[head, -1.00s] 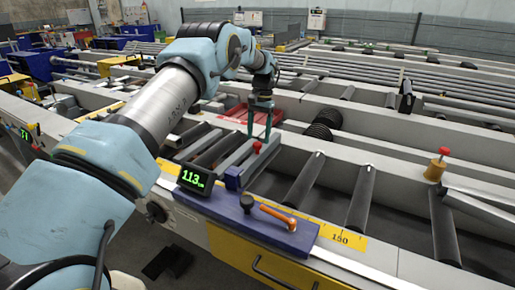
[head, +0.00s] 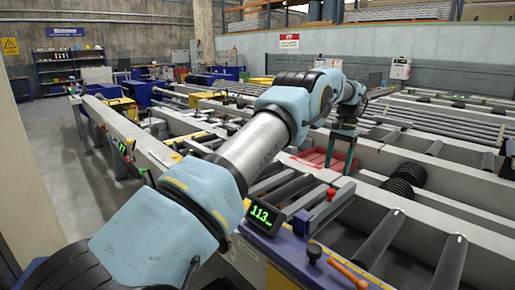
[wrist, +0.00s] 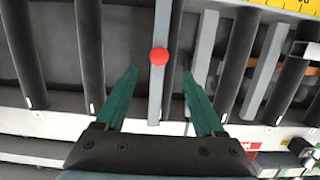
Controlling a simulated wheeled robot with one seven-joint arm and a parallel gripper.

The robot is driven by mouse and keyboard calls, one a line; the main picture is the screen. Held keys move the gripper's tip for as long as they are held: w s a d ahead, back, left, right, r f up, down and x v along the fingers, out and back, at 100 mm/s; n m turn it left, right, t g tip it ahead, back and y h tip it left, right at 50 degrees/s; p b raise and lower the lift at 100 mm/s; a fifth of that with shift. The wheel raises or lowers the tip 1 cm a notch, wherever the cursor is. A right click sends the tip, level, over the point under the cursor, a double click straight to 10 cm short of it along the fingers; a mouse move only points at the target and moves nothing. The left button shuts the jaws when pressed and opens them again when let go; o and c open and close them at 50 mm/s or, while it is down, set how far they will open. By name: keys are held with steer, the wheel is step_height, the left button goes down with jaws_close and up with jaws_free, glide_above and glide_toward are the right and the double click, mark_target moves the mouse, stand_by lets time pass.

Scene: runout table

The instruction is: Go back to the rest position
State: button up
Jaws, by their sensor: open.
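My gripper (head: 341,150) is at the end of my outstretched arm, above the roller table. In the wrist view its two green fingers (wrist: 160,100) are spread apart with nothing held between them. A red knob (wrist: 159,56) on a grey bar (wrist: 157,95) shows ahead of the fingertips, apart from them. The same red knob (head: 331,194) is below and in front of the gripper in the head view. A red tray (head: 318,158) lies behind the gripper, partly hidden by it.
Black rollers (head: 379,240) cross the table at right. A black coil (head: 407,178) lies beyond. Open floor (head: 55,170) shows at left, beside a pale column (head: 25,190).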

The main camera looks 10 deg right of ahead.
steer(key=w+a+r+n+t+h, duration=0.1)
steer(key=a+r+n, duration=0.15)
steer(key=a, duration=1.15)
steer(key=a+r+n+h, duration=0.1)
steer(key=a+r+n, duration=0.15)
steer(key=a, duration=1.05)
steer(key=s+a+f+n+t, duration=0.1)
steer(key=s+a+f+n, duration=0.2)
steer(key=s+a, duration=1.6)
steer(key=shift+s+a+f+n+t, duration=0.2)
steer(key=shift+a+n+t, duration=0.2)
steer(key=shift+n, duration=0.7)
